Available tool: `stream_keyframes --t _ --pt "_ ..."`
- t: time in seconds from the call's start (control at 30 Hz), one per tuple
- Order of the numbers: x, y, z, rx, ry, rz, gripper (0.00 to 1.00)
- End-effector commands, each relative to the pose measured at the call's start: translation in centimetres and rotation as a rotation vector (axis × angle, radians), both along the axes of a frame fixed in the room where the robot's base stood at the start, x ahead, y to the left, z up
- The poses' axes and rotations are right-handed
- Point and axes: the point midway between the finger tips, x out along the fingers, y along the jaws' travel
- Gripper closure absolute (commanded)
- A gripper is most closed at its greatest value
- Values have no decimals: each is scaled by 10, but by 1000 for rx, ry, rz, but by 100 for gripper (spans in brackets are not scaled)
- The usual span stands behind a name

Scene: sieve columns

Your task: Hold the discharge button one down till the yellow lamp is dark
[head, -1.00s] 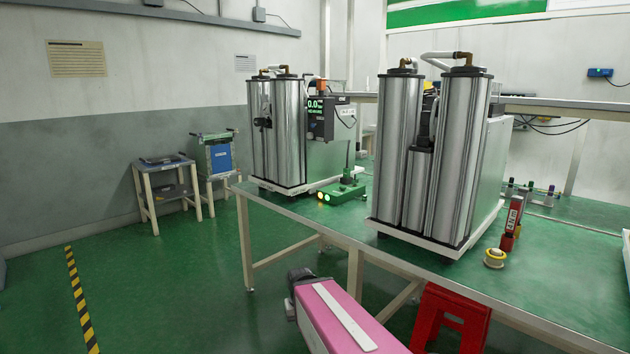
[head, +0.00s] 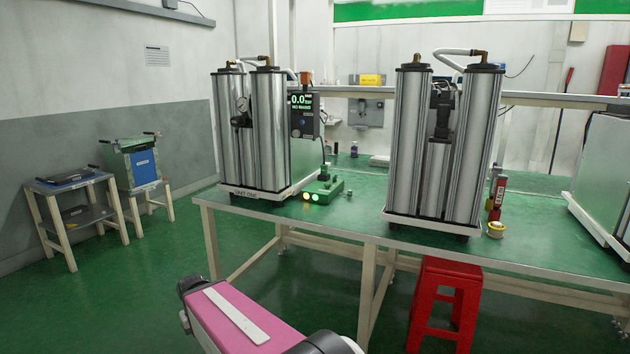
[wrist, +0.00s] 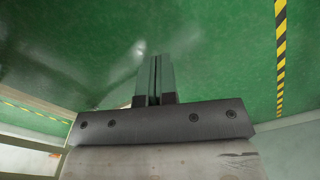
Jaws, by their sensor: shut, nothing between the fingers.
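The twin-cylinder unit labelled UNIT ONE (head: 266,140) stands at the table's left end; its display (head: 300,101) shows 0.0 and appears to read NO MAINS. A low green box (head: 325,187) sits at its right foot. On the box's front the yellow lamp (head: 306,196) glows, with a lit greenish lamp (head: 315,198) beside it. The discharge button one cannot be made out. My gripper (wrist: 154,60) is shut and empty in the wrist view, over green floor, away from the box. It does not show in the head view.
A second twin-cylinder unit (head: 443,150) stands right of the box, with a gap between. A yellow-and-white roll (head: 496,229) lies beside it. A red stool (head: 443,302) stands under the table's front edge. Floor at left is clear up to two small stands (head: 72,205).

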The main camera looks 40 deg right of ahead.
Motion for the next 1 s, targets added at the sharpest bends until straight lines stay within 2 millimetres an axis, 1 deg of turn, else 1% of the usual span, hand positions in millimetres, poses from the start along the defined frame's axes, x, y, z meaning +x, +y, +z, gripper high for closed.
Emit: stream_keyframes --t 0.43,0.57,0.67,0.77,0.8,0.87,0.9,0.97,1.0 --pt "0 -1 0 1 0 0 100" --pt "11 -10 5 18 -5 0 100" --pt "30 -29 14 49 -19 6 100" --pt "54 -59 30 92 -43 18 100" --pt "64 -72 38 112 -55 25 100" --pt "78 -94 50 140 -77 37 100" --pt "86 -109 58 158 -92 46 100" --pt "98 -132 72 183 -118 60 100" --pt "105 -148 81 198 -136 70 100"
